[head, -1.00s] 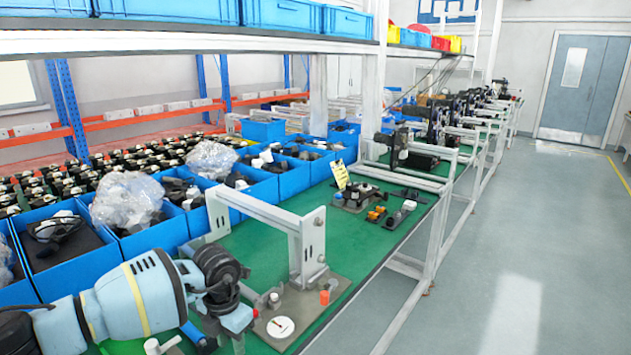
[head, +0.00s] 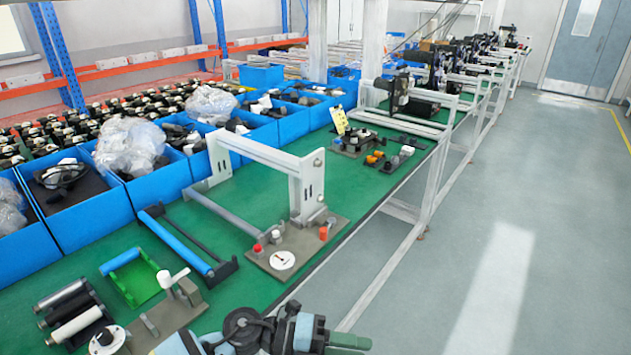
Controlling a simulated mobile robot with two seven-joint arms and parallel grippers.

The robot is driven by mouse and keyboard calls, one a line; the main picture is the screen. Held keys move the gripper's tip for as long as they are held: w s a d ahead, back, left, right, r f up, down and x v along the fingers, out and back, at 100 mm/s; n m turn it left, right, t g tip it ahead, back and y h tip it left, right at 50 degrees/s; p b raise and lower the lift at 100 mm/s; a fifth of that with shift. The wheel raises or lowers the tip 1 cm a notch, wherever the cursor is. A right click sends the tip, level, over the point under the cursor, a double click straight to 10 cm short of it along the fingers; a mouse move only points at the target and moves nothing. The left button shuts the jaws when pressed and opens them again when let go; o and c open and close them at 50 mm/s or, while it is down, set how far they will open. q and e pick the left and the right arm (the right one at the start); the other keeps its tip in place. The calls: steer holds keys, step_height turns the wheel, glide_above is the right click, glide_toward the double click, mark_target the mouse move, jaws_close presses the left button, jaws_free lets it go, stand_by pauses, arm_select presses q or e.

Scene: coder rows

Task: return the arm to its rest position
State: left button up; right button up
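Part of one of my arms (head: 265,332) shows at the bottom middle of the head view, with light blue links and dark joints. It is in front of the bench's near edge, and its lower parts are cut off by the frame. My other arm is not in view.
A green bench (head: 262,216) carries a white bracket frame (head: 308,190), a plate with a round dial (head: 283,260), a blue roller (head: 176,243) and dark rollers (head: 62,295). Blue bins (head: 85,220) line its back. The floor (head: 500,250) at right is clear.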

arm_select(q)
steer(key=a+f+n+t+y, duration=0.3)
steer(key=a+n+t, duration=0.45)
steer(key=n, duration=0.45)
steer(key=a+f+n+t+y, duration=0.4)
steer(key=a+n+t, duration=0.2)
steer(key=n+t, duration=0.5)
steer(key=s+a+f+n+g+y, duration=0.7)
steer(key=s+a+f+n, duration=0.4)
steer(key=s, duration=0.5)
step_height(320, 180, down, 4)
steer(key=a, duration=0.2)
steer(key=shift+a+n+y, duration=0.3)
steer(key=shift+r+g, duration=0.1)
steer(key=shift+g, duration=0.15)
